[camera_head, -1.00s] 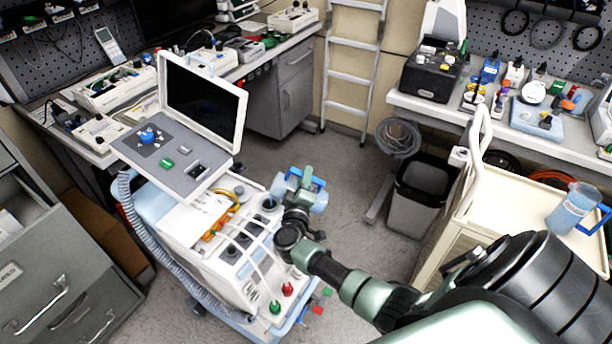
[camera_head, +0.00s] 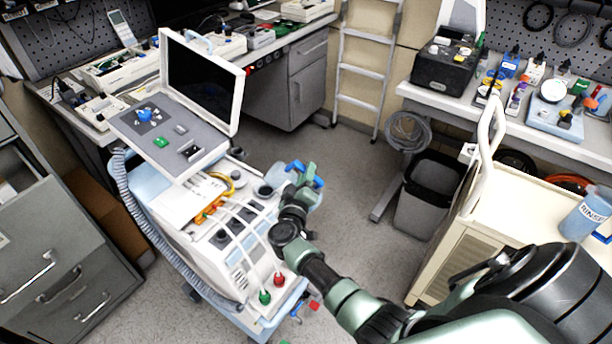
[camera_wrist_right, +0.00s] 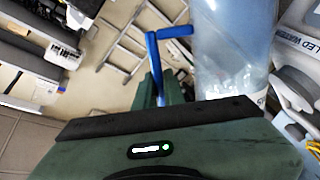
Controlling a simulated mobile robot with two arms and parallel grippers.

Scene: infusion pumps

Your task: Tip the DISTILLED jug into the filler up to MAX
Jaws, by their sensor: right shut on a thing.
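My right gripper (camera_head: 303,182) is shut on the blue handle (camera_head: 318,181) of a translucent pale-blue jug (camera_head: 311,199). The jug is beside the upper right edge of the white machine (camera_head: 225,245), close to a dark round opening (camera_head: 264,190) that looks like the filler. The jug looks tilted; my gripper partly hides it. In the right wrist view the jug (camera_wrist_right: 232,40) and its handle (camera_wrist_right: 153,55) show, but its label is mostly out of sight. The water level and MAX mark cannot be read. My left gripper is not in view.
A second jug, marked RINSE (camera_head: 585,214), stands on the cream trolley (camera_head: 520,215) at right. The machine's screen (camera_head: 200,85) stands up at its back. A grey bin (camera_head: 428,195) and a ladder (camera_head: 365,70) are behind. Floor between machine and trolley is clear.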

